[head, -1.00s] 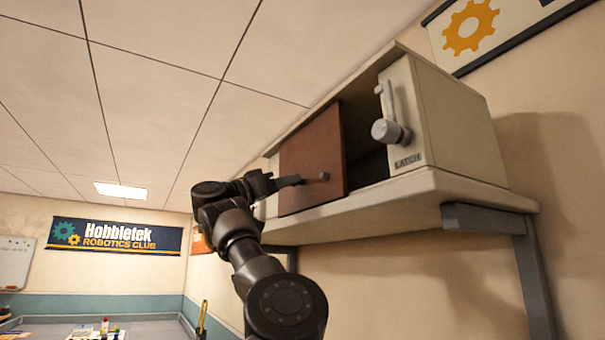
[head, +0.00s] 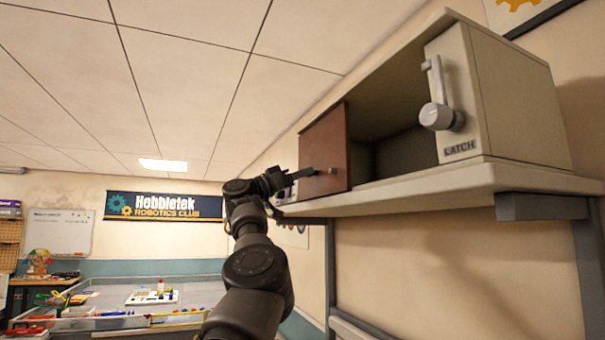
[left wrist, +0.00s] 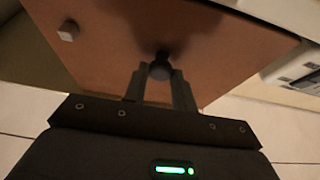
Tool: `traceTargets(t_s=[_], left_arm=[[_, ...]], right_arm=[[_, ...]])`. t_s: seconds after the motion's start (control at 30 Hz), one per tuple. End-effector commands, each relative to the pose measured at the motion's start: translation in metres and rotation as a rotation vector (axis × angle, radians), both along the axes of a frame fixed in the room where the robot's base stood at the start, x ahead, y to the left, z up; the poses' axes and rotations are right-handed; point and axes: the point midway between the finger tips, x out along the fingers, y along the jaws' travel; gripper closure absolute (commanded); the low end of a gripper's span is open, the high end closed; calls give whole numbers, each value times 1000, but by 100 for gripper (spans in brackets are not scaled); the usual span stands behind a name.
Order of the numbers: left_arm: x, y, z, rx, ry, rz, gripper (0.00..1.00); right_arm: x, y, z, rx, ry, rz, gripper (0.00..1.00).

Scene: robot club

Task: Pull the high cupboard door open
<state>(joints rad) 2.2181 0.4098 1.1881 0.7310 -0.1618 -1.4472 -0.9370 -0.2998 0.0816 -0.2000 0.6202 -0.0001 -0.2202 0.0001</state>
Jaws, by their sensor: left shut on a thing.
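The high cupboard (head: 508,110) is a cream box on a wall shelf. Its brown door (head: 326,150) stands part open, and the inside shows dark to the door's right. A small grey square peg (head: 333,171) sits on the door face; it also shows in the left wrist view (left wrist: 68,31). My left gripper (head: 308,172) is at the door's front. In the left wrist view its fingers (left wrist: 159,80) are shut on a dark round knob (left wrist: 160,67) on the brown door (left wrist: 110,50). In the head view the gripper hides the knob. My right gripper is out of view.
A grey latch lever (head: 439,100) is on the cupboard's right front panel, above the word LATCH. The shelf (head: 430,190) juts out below the door on grey brackets (head: 540,207). A work table (head: 110,303) with small items stands lower left.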

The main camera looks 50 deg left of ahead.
Motion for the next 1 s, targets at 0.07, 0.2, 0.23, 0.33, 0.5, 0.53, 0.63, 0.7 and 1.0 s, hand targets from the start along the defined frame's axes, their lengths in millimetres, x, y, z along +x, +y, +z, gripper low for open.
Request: traceTargets(t_s=[0.07, 0.2, 0.23, 0.33, 0.5, 0.53, 0.63, 0.7, 1.0], left_arm=[[0, 0, -1, 2, 2, -1, 100], [0, 0, -1, 2, 2, -1, 58], [0, 0, -1, 1, 1, 0, 54], [0, 0, 0, 1, 1, 0, 52], [0, 0, -1, 0, 1, 0, 52], [-1, 0, -1, 1, 1, 0, 52], [-8, 3, -7, 0, 0, 2, 52], [-17, 6, -13, 1, -1, 3, 52], [-69, 21, -36, 0, -2, 3, 52]], right_arm=[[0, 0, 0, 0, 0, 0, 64], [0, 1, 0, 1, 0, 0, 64], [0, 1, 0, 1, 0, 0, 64], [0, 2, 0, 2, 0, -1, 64], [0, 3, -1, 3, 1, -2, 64], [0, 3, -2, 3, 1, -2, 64], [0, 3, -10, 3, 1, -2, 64], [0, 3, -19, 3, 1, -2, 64], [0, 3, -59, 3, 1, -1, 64]])
